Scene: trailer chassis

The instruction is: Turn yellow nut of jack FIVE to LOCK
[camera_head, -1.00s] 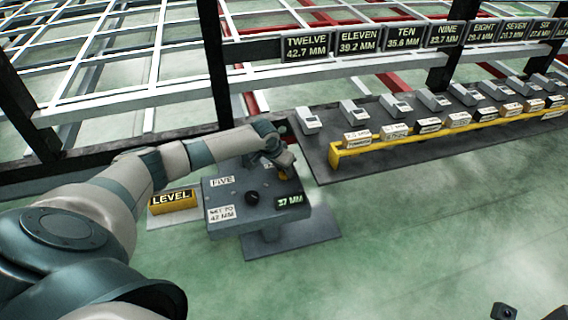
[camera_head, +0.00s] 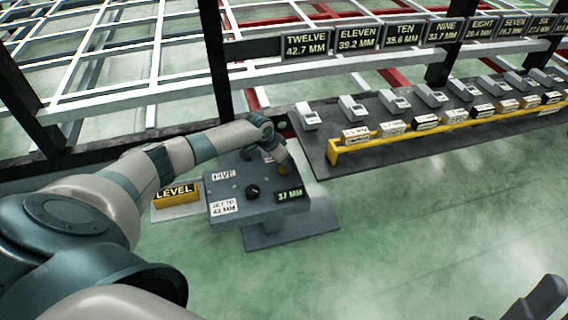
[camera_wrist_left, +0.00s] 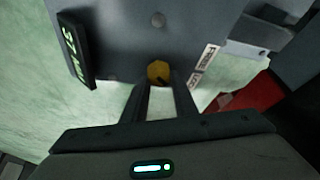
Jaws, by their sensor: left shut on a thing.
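The grey box of jack FIVE (camera_head: 232,210) stands left of centre in the head view. Its display (camera_head: 290,194) reads 37 MM; the display also shows in the left wrist view (camera_wrist_left: 76,50). The yellow nut (camera_wrist_left: 158,72) sits on the box's top face, with a dark mark toward its lower right. A white strip (camera_wrist_left: 204,66) beside it reads FREE at its upper end and LOCK at its lower end. My left gripper (camera_wrist_left: 161,84) is shut on the nut, a finger on either side. My right gripper (camera_head: 538,300) shows only partly, at the lower right corner.
A black knob (camera_head: 252,191) and a SET TO 42 MM label (camera_head: 223,207) are on the box. A yellow LEVEL block (camera_head: 176,194) stands left of it. A dark board (camera_head: 322,155) with several devices and a yellow rail (camera_head: 352,150) lies to the right. The front floor is clear.

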